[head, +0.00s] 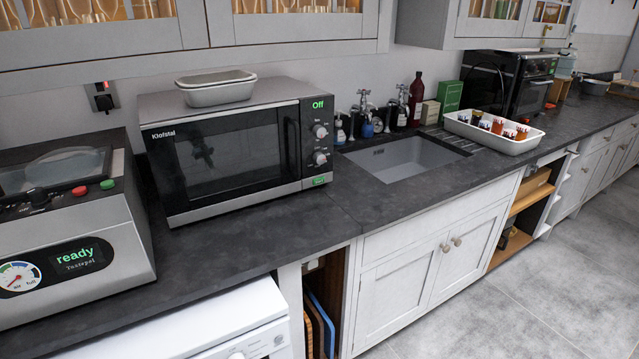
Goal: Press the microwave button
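The microwave (236,150) stands on the dark countertop left of the sink, its dark glass door shut. Its control panel on the right shows a green "Off" display (318,104) at the top and two round knobs (320,145) below. A small green-lit button (319,181) sits at the bottom of the panel. A dark vertical door handle (291,149) is just left of the panel. Neither of my grippers is in view, and nothing blocks the panel.
A lidded grey dish (217,88) sits on top of the microwave. A vacuum sealer (68,225) reading "ready" stands left of it. The sink (405,158) and a white tray of jars (493,131) are to the right. The counter (290,222) before the microwave is clear.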

